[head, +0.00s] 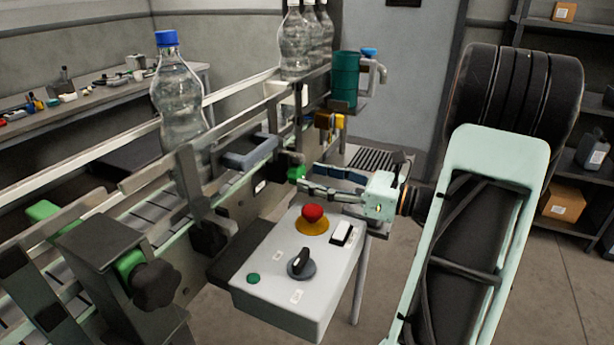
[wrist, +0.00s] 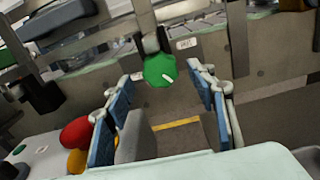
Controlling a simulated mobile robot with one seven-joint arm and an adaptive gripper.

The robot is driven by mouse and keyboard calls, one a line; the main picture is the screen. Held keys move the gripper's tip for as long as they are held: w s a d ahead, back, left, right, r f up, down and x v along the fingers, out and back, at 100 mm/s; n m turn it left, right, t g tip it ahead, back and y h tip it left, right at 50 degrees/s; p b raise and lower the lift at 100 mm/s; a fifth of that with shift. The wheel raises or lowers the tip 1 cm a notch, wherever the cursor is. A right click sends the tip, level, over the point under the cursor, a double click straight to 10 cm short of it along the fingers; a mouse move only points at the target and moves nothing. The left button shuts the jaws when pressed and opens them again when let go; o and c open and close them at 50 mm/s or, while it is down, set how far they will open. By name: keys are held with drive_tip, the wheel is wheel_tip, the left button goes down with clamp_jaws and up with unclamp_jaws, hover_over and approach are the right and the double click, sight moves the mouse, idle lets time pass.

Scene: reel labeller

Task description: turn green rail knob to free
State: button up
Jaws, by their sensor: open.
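The green rail knob (wrist: 160,70) is on the side of the conveyor rail, with a white pointer mark toward its lower right in the wrist view. In the head view the green rail knob (head: 296,173) shows small, just left of my fingertips. My gripper (head: 308,178) is open and reaches left toward the knob. In the wrist view my gripper (wrist: 157,78) has its blue-padded fingers on either side of the knob, with visible gaps on both sides. No contact shows. A small label (wrist: 187,43) sits right above the knob, its text too small to read.
A control box (head: 300,265) with a red emergency button (head: 313,213) and black selector stands in front of the conveyor, below my gripper. A dark knob (head: 154,284) on a green clamp is at lower left. Bottles (head: 180,100) stand on the conveyor.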

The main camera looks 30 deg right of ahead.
sight(296, 171)
drive_tip(key=shift+x, duration=1.3)
